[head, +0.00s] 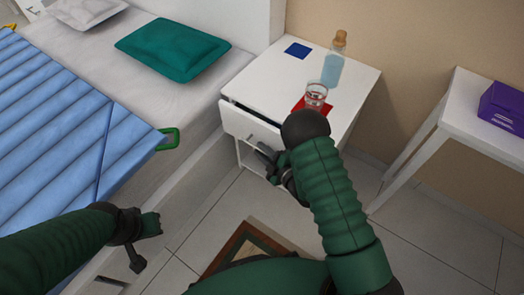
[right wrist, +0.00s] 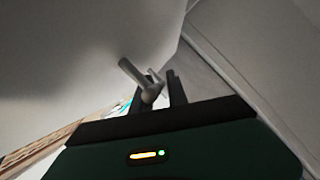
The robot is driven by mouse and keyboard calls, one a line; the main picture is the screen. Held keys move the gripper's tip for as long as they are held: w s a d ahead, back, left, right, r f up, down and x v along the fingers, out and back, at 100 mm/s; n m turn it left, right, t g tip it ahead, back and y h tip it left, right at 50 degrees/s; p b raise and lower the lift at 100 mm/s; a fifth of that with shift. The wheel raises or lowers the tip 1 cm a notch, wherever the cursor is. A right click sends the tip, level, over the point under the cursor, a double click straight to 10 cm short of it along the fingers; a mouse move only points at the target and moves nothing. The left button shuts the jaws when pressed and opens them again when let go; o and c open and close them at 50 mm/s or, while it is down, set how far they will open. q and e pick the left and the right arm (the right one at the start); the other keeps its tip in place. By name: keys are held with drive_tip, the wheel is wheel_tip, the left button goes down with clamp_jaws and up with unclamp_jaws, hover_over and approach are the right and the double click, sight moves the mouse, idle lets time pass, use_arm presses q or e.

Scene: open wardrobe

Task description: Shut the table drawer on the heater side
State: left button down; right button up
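The white bedside table (head: 318,62) stands by the bed. Its top drawer (head: 238,122) is pulled out a little at the near left, with a dark gap behind its front. My right gripper (head: 266,158) is low at the drawer front, partly hidden by my right forearm. In the right wrist view, a grey bar handle (right wrist: 136,74) lies at my right fingertips (right wrist: 164,88), close to a pale panel. I cannot tell whether the fingers are closed on it. My left gripper (head: 145,243) is empty beside the bed, its fingers apart. No heater can be made out.
A glass (head: 316,94) on a red mat, a corked bottle (head: 334,62) and a blue square (head: 298,50) are on the tabletop. The bed (head: 190,105) is left. A white side table (head: 480,125) with a purple box (head: 503,105) is right. A framed item (head: 240,247) lies on the floor.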

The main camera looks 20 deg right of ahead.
clamp_jaws()
drive_tip(key=shift+s+f, duration=0.1)
idle(1.0)
